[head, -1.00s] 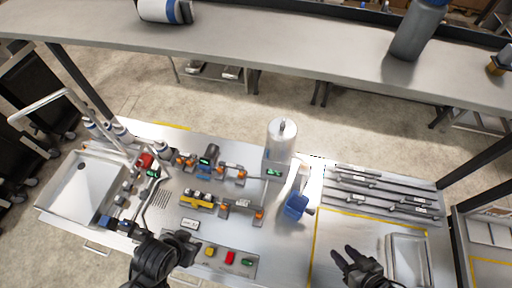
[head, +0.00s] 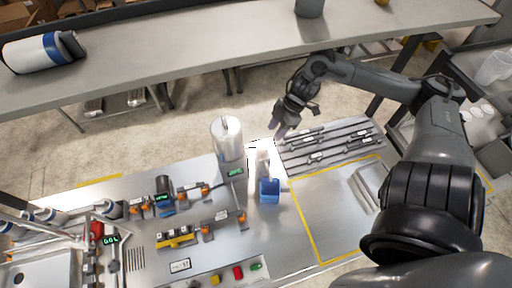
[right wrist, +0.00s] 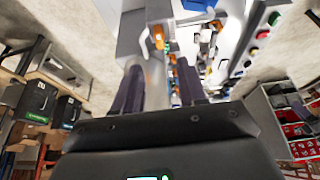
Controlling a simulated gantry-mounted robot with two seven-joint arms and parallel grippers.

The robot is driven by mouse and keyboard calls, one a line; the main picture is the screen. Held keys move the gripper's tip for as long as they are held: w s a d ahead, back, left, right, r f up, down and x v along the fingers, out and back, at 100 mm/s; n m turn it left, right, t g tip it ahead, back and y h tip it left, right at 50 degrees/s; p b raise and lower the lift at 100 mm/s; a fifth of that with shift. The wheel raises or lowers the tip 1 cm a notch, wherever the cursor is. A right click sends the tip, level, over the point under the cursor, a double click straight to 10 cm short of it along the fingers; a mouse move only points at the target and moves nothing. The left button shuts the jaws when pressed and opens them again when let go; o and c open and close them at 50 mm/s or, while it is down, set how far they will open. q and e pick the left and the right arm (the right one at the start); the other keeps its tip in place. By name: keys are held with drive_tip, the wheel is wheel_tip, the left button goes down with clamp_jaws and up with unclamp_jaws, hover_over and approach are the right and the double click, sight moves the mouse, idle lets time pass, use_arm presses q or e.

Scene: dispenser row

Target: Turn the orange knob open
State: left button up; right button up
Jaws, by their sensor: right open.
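Several small orange knobs sit on valve fittings on the steel worktop in the head view, such as one at the right end of the front fitting (head: 242,216) and one on the rear fitting (head: 205,190). I cannot tell which one is meant. In the right wrist view an orange knob (right wrist: 158,38) shows beyond the fingers, next to a grey cylinder. My right gripper (head: 280,133) is open and empty above the worktop's far edge, right of the silver tank (head: 228,140) and apart from the knobs. My left gripper is out of view.
A blue open container (head: 269,194) stands right of the tank. Grey rails (head: 325,145) lie behind the yellow-outlined area (head: 325,215). A red button (head: 238,272) and others sit at the front. A long shelf (head: 200,65) runs across the back.

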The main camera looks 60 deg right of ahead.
drive_tip(key=b, duration=0.2)
hover_over(263, 149)
drive_tip(key=s+d, duration=0.2)
wheel_tip(263, 149, down, 5)
drive_tip(key=b+x, duration=0.2)
drive_tip(key=x, duration=0.2)
drive_tip(key=shift+b, duration=0.4)
drive_tip(key=shift+w+a+f+b, duration=0.3)
drive_tip(key=shift+f+b, duration=0.3)
drive_tip(key=shift+b, duration=0.25)
clamp_jaws()
